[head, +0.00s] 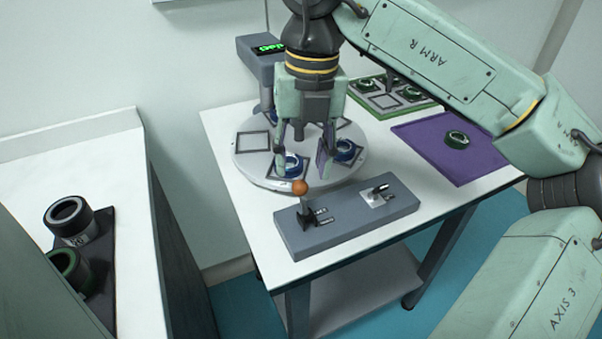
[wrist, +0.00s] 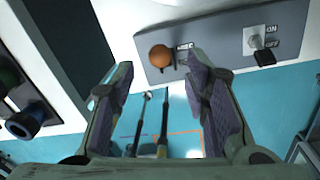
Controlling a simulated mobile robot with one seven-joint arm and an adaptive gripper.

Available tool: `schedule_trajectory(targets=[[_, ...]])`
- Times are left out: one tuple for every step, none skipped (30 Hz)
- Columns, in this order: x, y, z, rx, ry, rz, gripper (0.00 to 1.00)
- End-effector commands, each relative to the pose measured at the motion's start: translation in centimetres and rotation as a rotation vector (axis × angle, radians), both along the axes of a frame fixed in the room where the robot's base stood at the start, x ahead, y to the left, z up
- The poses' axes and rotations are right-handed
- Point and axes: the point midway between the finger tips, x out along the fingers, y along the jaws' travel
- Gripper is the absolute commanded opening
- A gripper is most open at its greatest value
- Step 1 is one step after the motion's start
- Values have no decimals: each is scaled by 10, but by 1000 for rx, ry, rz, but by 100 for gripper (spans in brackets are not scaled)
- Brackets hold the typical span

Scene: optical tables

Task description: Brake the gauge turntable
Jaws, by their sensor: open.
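The gauge turntable (head: 246,163) is a pale round disc with square-framed stations, and blue-ringed parts (head: 290,164) sit on some of them. In front of it lies a grey control box (head: 345,222) with a lever topped by an orange ball knob (head: 300,187) and a toggle switch (head: 379,191). My gripper (head: 303,160) points down, open and empty, and in the head view overlaps the disc behind the knob. In the wrist view the knob (wrist: 160,56) shows between the spread fingers, apart from both. The switch (wrist: 258,44) is marked ON and OFF; the label beside the knob is partly hidden.
A grey post with a green display (head: 268,49) stands behind the disc. A purple mat (head: 425,150) with a green ring part (head: 457,139) and a green-edged tray (head: 375,107) lie at right. A side bench with dark cylinders (head: 70,220) is at left.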

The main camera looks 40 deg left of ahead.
Motion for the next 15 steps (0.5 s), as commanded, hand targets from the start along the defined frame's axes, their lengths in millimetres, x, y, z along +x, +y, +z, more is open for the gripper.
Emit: schedule_trajectory(targets=[[-1,0,-9,0,3,2,42],[-1,0,-14,0,3,2,42],[-2,1,-20,0,3,3,42],[-2,1,-24,-1,2,1,42],[-1,1,-28,0,1,1,42],[-2,2,-32,0,3,1,42],[-2,2,-35,1,2,1,42],[-2,2,-37,1,1,1,42],[-2,2,-40,1,0,0,42],[-2,2,-41,2,1,1,42],[-2,2,-43,1,1,1,42],[-3,2,-44,1,1,1,42],[-3,2,-44,1,1,1,42],[-3,2,-44,1,1,1,42],[-3,2,-44,1,0,1,42]])
